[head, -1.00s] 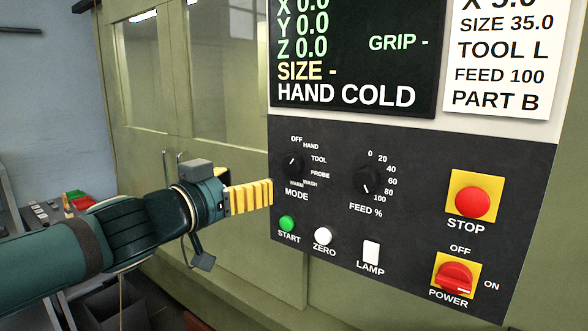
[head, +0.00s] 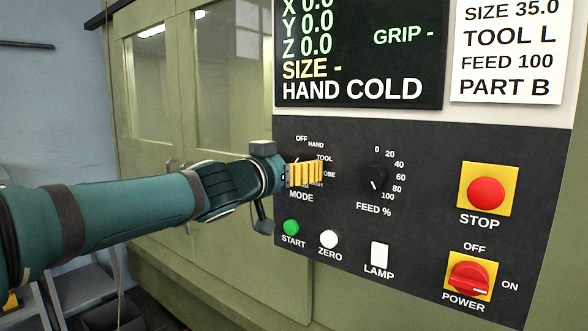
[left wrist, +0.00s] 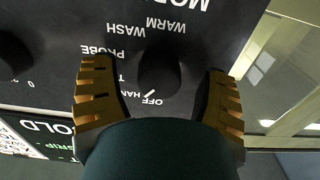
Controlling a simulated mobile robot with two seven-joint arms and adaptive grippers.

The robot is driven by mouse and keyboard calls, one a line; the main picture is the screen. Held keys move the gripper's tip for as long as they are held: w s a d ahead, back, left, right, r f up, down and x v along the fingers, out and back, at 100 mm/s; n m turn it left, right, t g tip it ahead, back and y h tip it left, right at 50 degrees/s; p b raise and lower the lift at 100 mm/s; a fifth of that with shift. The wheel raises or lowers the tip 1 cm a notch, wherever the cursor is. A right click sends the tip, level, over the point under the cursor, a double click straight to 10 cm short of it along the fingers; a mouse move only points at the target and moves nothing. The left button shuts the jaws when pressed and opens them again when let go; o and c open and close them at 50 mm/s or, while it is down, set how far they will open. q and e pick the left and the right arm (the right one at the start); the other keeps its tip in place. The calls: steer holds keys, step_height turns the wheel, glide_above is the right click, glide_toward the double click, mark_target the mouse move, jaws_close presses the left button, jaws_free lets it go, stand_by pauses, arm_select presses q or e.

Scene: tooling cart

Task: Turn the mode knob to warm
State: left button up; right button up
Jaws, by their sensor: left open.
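The mode knob (left wrist: 165,68) is a dark round knob on the black panel. In the left wrist view it lies between the two yellow ribbed fingers of my open left gripper (left wrist: 157,72), with gaps on both sides. A short white line shows at it near the OFF and HAND labels; the WARM label (left wrist: 166,25) is on the opposite side. In the head view my left gripper (head: 316,172) is at the panel and hides most of the knob and some labels. Whether the fingertips touch the panel I cannot tell. My right gripper is out of view.
The FEED % knob (head: 373,180) is to the right. START (head: 291,227), ZERO (head: 329,239) and LAMP (head: 379,254) buttons sit below. The red STOP button (head: 486,192) and POWER switch (head: 469,278) are farther right. The screen (head: 360,60) reads HAND COLD.

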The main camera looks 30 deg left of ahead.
arm_select(q)
steer(key=c, duration=1.2)
